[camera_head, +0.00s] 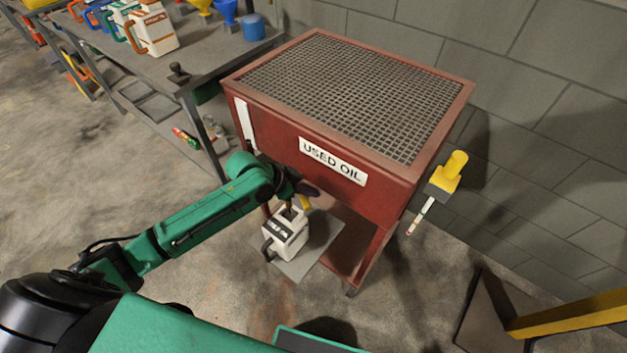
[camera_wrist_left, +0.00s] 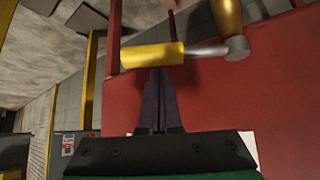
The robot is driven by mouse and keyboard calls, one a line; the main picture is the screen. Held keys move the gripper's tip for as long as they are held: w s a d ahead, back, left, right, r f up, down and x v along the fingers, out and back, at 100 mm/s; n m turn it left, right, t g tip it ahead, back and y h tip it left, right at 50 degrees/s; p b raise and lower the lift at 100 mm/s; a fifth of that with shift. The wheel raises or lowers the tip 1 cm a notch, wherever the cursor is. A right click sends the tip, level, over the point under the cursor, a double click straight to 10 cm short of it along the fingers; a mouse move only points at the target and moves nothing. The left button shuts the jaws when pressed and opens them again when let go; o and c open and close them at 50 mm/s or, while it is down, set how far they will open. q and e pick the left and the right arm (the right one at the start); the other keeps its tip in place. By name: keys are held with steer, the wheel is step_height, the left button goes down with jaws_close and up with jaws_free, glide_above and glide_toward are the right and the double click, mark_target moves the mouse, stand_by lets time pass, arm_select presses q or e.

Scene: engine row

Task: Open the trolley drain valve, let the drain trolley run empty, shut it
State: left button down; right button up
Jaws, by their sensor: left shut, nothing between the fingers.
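The drain trolley is a red box marked USED OIL (camera_head: 285,140) with a mesh top, standing against the block wall. Its drain valve has a yellow lever (camera_head: 305,203), seen below the front edge. In the left wrist view, the yellow lever (camera_wrist_left: 152,56) lies crosswise on a metal stem beside a brass body (camera_wrist_left: 228,15). My left gripper (camera_head: 308,189) is at the trolley's lower front. Its dark fingers (camera_wrist_left: 158,75) are shut and empty, tips right at the lever; I cannot tell whether they touch. My right gripper is out of view.
A white jug (camera_head: 287,237) stands below the valve on a grey plate (camera_head: 318,243). A workbench (camera_head: 190,65) with several jugs stands at left. A yellow-handled tool (camera_head: 452,172) is at the trolley's right side. A yellow bar (camera_head: 575,318) crosses the lower right.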

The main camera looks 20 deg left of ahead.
arm_select(q)
steer(key=shift+s+a, duration=0.5)
steer(key=shift+a, duration=0.05)
steer(key=shift+d, duration=0.1)
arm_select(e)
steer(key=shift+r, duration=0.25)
arm_select(q)
steer(key=shift+w, duration=0.1)
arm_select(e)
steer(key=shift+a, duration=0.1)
arm_select(q)
steer(key=shift+f, duration=0.1)
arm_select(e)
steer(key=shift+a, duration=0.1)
arm_select(q)
steer(key=shift+s+a+m, duration=0.2)
steer(key=shift+m, duration=0.1)
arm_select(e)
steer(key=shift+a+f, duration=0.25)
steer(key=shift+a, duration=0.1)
